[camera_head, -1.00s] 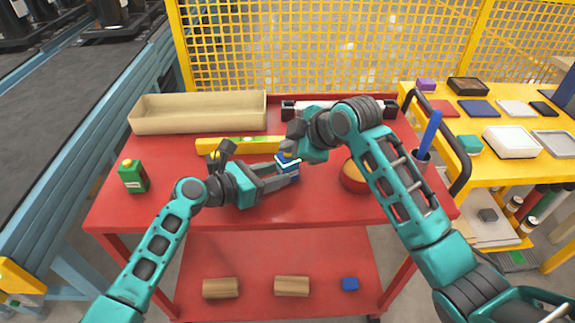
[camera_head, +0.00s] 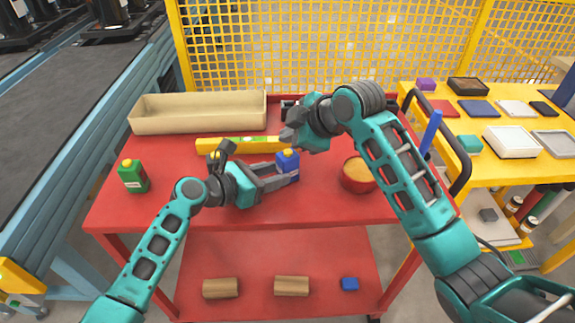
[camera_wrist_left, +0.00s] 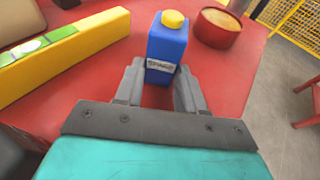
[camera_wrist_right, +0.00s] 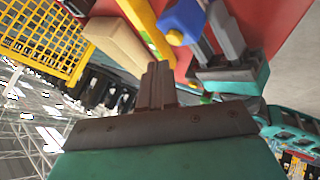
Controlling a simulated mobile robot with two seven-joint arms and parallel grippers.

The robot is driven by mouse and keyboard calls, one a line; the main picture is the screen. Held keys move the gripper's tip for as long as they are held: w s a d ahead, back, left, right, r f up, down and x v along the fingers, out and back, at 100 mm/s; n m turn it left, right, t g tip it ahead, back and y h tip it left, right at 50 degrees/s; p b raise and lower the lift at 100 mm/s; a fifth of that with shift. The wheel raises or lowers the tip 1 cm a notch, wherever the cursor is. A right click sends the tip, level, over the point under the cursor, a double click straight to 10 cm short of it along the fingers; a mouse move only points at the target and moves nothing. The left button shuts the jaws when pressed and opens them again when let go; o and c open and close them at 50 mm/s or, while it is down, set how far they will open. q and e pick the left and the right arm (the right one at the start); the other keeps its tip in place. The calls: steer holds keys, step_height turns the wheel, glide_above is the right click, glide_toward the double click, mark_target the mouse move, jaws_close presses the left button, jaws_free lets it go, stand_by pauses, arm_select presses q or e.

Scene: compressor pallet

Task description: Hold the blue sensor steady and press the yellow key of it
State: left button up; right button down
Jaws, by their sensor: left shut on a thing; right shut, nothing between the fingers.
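The blue sensor (camera_head: 289,167) stands upright on the red cart top, with its yellow key (camera_head: 288,152) on top. In the left wrist view the blue sensor (camera_wrist_left: 166,50) shows a white label, and the yellow key (camera_wrist_left: 173,18) is in plain sight. My left gripper (camera_head: 286,175) is shut on the sensor's sides, low down. My right gripper (camera_head: 287,135) is shut and empty, above and behind the sensor, apart from the key. In the right wrist view the shut fingers (camera_wrist_right: 158,80) are left of the sensor (camera_wrist_right: 186,20) and clear of it.
A yellow spirit level (camera_head: 235,145) lies behind the sensor. The front of the cart top (camera_head: 300,208) is clear.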

mark_target(290, 157)
steer(key=shift+r, duration=2.1)
arm_select(q)
steer(key=o, duration=0.9)
